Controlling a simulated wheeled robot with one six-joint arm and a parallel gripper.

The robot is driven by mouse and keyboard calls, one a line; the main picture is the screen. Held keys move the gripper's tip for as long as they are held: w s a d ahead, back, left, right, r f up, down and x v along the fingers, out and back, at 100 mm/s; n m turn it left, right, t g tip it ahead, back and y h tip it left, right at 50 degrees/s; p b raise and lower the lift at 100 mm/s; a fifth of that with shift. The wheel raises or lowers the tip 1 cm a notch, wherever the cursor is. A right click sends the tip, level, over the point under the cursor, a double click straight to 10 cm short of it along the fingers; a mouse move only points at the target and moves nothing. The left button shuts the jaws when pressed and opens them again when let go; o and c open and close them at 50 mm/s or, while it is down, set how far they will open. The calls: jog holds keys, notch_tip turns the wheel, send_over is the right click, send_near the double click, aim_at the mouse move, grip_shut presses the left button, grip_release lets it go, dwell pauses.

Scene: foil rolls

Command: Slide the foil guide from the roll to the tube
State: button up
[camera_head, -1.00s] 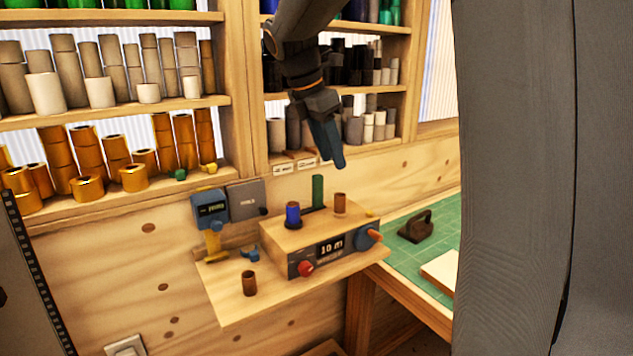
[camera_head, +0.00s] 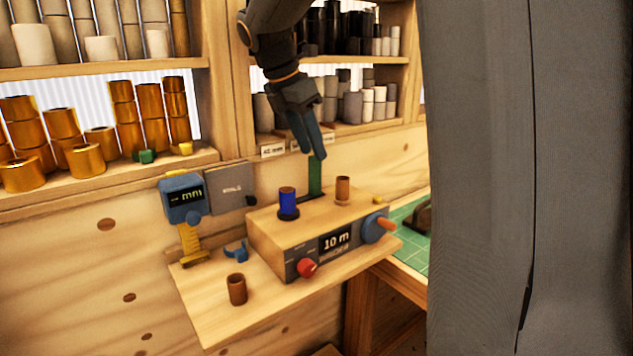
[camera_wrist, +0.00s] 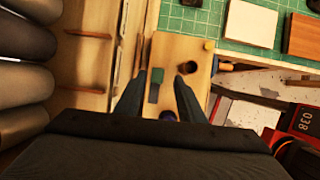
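The foil guide looks to be the green upright piece (camera_head: 315,177) on top of the wooden winder box (camera_head: 283,223). It stands between the blue foil roll (camera_head: 287,201) at left and the brown tube (camera_head: 342,188) at right. My gripper (camera_head: 318,157) points down at the guide's top, and its fingers partly overlap it. In the wrist view my gripper (camera_wrist: 158,77) is open, and the green guide (camera_wrist: 157,75) shows in the gap between the fingers. The brown tube (camera_wrist: 187,67) is just beyond the right finger. I cannot tell whether a finger touches the guide.
The box front has a red knob (camera_head: 307,267), a "10 m" display (camera_head: 336,241) and a crank with an orange handle (camera_head: 386,224). A loose brown tube (camera_head: 237,289) stands on the shelf board. A blue gauge (camera_head: 183,198) hangs at left. Shelves of rolls are behind.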

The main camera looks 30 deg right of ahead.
aim_at(319, 172)
jog(key=shift+w+d+f, duration=0.1)
jog(key=shift+w+f, duration=0.15)
jog(key=shift+f, duration=0.3)
jog(key=shift+p+x, duration=0.6)
jog(key=shift+x, duration=3.15)
grip_shut()
